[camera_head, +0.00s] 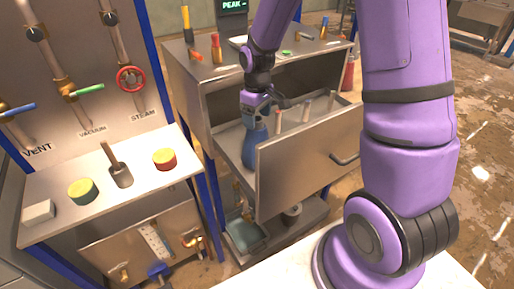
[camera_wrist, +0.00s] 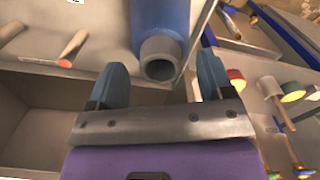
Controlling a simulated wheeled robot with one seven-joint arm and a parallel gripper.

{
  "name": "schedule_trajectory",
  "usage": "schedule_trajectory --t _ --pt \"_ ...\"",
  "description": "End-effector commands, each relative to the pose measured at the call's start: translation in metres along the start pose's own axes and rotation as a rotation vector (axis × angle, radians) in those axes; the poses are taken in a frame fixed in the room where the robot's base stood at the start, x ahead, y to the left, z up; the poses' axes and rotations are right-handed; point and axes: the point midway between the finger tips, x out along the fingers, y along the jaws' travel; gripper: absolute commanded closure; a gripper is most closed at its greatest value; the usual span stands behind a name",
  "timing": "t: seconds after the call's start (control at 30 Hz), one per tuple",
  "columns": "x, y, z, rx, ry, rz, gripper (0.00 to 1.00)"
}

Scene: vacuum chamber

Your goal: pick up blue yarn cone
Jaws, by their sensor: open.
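The blue yarn cone (camera_head: 255,150) stands in the open metal drawer (camera_head: 300,165), near its left end. In the wrist view the blue yarn cone (camera_wrist: 162,22) shows its blue body and grey round tip, which points toward the gripper. My gripper (camera_head: 258,108) is right above the cone in the head view. In the wrist view my gripper (camera_wrist: 163,75) is open, with one blue-grey finger on each side of the cone's tip. I cannot tell whether either finger touches it.
Pale rods with reddish ends (camera_wrist: 72,48) are in the drawer beside the cone. The cabinet top (camera_head: 215,72) above holds several small bottles. The drawer walls stand close around.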

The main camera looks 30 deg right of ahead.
Motion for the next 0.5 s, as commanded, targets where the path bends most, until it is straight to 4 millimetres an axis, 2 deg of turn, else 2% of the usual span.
schedule_trajectory --t 0.13,0.4,0.43,0.5 --pt "0.015 0.0 0.0 -0.001 -0.001 0.0 0.26" --pt "0.017 0.0 0.0 -0.001 0.001 0.001 0.26" --pt "0.017 0.0 0.0 -0.001 0.001 0.001 0.31" --pt "0.017 0.0 0.0 -0.001 0.001 0.001 0.47"
